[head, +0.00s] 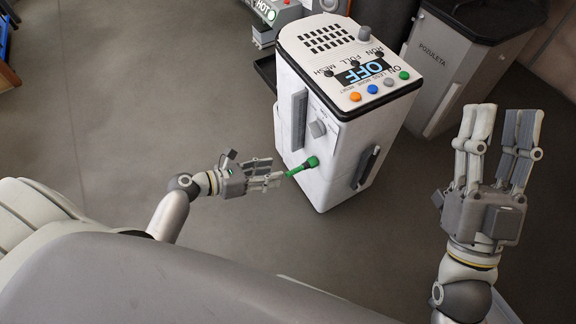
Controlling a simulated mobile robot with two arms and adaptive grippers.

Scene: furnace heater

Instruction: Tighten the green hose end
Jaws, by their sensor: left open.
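The white heater unit (345,130) stands on the floor in the middle of the head view. Its green hose end (303,167) sticks out from the lower front face, pointing left towards my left gripper. My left gripper (280,174) is open, with its fingertips at the outer end of the green piece. I cannot tell whether they touch it or how far the end is screwed in. My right gripper (502,112) is open and empty, raised to the right of the heater and away from the hose end.
The heater's top has an OFF display (366,72) and several coloured buttons. A grey knob (318,128) and dark handles are on its sides. A grey bin (455,60) stands behind right. Another machine (275,15) is at the back.

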